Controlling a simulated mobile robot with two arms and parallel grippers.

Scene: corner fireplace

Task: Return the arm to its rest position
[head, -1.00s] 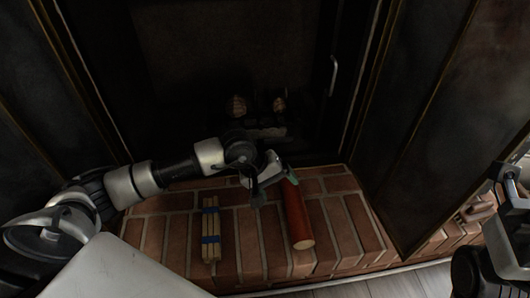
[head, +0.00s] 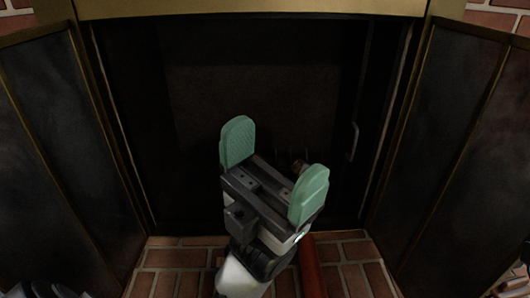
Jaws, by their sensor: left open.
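My left gripper (head: 276,152) is raised in front of the dark fireplace opening, in the middle of the head view. Its two green pads stand wide apart and point upward, with nothing between them. My left arm comes up from the bottom edge below it. My right gripper is not in view.
A red-brown cylinder (head: 311,268) lies on the brick hearth (head: 176,258), partly hidden behind my arm and cut by the bottom edge. Dark metal door panels stand open at left (head: 62,165) and right (head: 452,150). A handle (head: 353,141) shows inside right.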

